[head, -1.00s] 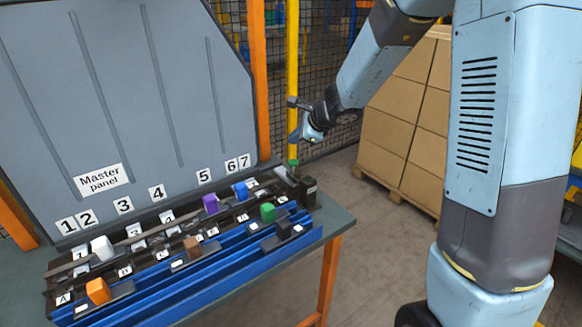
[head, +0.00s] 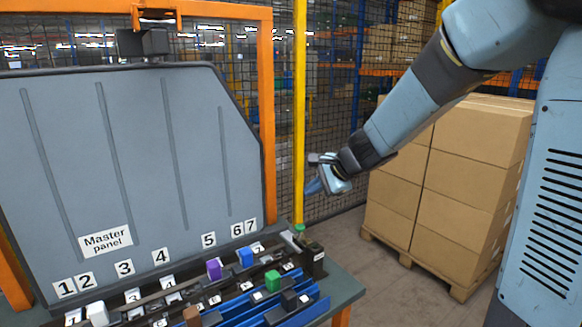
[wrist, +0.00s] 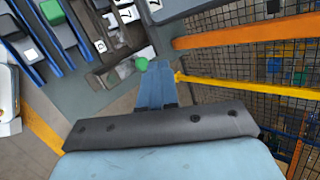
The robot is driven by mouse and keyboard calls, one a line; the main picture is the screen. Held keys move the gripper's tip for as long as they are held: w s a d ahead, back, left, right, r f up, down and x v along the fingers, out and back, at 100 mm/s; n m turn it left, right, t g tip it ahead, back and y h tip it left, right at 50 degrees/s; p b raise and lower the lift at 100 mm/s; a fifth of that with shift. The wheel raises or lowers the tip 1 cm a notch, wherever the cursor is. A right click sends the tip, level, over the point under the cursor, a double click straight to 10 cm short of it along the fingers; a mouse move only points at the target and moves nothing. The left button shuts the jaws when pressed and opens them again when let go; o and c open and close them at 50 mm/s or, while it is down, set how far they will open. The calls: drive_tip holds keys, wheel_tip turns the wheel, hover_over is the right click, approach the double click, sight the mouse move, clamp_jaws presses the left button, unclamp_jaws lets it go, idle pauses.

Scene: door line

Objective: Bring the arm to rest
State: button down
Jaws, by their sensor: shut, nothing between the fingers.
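My gripper (head: 318,187) is shut and empty. In the head view it hangs in the air to the right of the master panel (head: 140,150), in front of the mesh fence. It is above and a little right of the dark box with a green button (head: 300,229) at the bench's right end. In the wrist view my gripper (wrist: 160,85) shows as blue fingers pressed together, with the green button (wrist: 142,64) just beyond the tips in the picture. I cannot tell the distance between them. My arm reaches in from the upper right of the head view.
A yellow post (head: 299,120) and mesh fence stand behind my gripper. Stacked cartons (head: 470,180) on a pallet stand to the right.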

drive_tip(key=s+d+r+n+h, duration=0.2)
drive_tip(key=s+d+n, duration=0.2)
drive_tip(key=s, duration=0.4)
drive_tip(key=s+d+r+n+h, duration=0.2)
drive_tip(key=s+d+r+n, duration=0.1)
drive_tip(key=s+d, duration=0.4)
drive_tip(key=s+d+r+n+h, duration=0.2)
drive_tip(key=s+d+n, duration=0.3)
drive_tip(key=s, duration=0.6)
drive_tip(key=shift+s+d+r+h, duration=0.2)
drive_tip(key=shift+d+r+h, duration=0.25)
drive_tip(key=shift+d, duration=0.3)
